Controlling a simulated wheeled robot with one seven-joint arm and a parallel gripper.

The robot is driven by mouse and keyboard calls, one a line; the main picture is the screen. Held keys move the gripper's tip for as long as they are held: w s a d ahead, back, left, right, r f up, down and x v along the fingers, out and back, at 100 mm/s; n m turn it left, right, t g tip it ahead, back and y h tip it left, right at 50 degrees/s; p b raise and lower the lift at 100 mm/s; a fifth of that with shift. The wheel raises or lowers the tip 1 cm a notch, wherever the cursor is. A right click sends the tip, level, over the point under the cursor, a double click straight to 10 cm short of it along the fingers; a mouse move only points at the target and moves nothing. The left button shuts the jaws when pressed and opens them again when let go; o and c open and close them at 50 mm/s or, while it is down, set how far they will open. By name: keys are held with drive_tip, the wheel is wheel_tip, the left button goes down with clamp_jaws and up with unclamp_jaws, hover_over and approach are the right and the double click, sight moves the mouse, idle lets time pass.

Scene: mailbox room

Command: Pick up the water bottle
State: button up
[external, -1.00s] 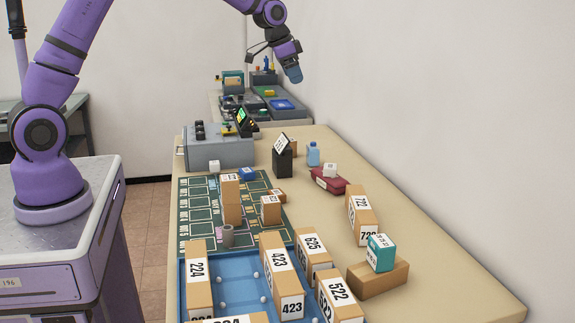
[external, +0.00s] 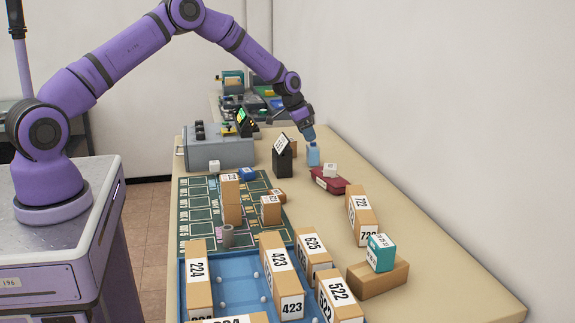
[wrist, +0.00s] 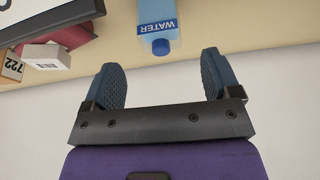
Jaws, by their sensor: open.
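The water bottle (external: 314,157) is light blue and stands upright on the tan table, close to the wall side. In the wrist view the bottle (wrist: 158,22) shows a "WATER" label and a blue cap, just beyond the gap between the fingers. My gripper (external: 309,136) is at the top of the bottle in the external view. In the wrist view my gripper (wrist: 168,78) has its two blue pads wide apart with nothing between them. I cannot tell whether a finger touches the bottle.
A black stand with a white sign (external: 282,158) is left of the bottle. A dark red box (external: 331,184) with a small white box (external: 330,169) on it is just in front. A grey machine (external: 216,150) stands farther left. The wall is close on the right.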

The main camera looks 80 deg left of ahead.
sight(313, 146)
drive_tip(key=shift+x, duration=3.4)
